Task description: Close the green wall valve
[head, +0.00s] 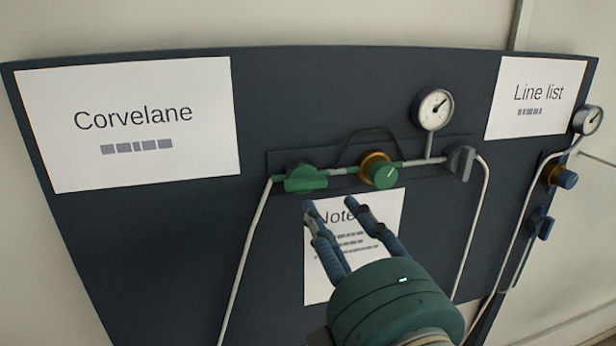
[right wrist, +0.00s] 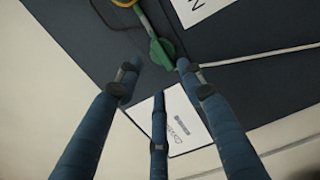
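The green wall valve (head: 306,179) is on the dark wall panel, at the left end of a short pipe line. Its green lever lies roughly level, along the pipe. The valve also shows in the right wrist view (right wrist: 162,50), beyond the fingertips. My right gripper (head: 329,206) is open and empty, its blue fingers pointing up toward the panel just below and to the right of the valve. In the right wrist view its spread fingers (right wrist: 155,75) show a gap to the valve. My left gripper is not in view.
A brass regulator with a green knob (head: 384,174), a gauge (head: 432,109) and a grey valve handle (head: 461,163) sit to the right on the same line. A notes sheet (head: 318,275) is behind my fingers.

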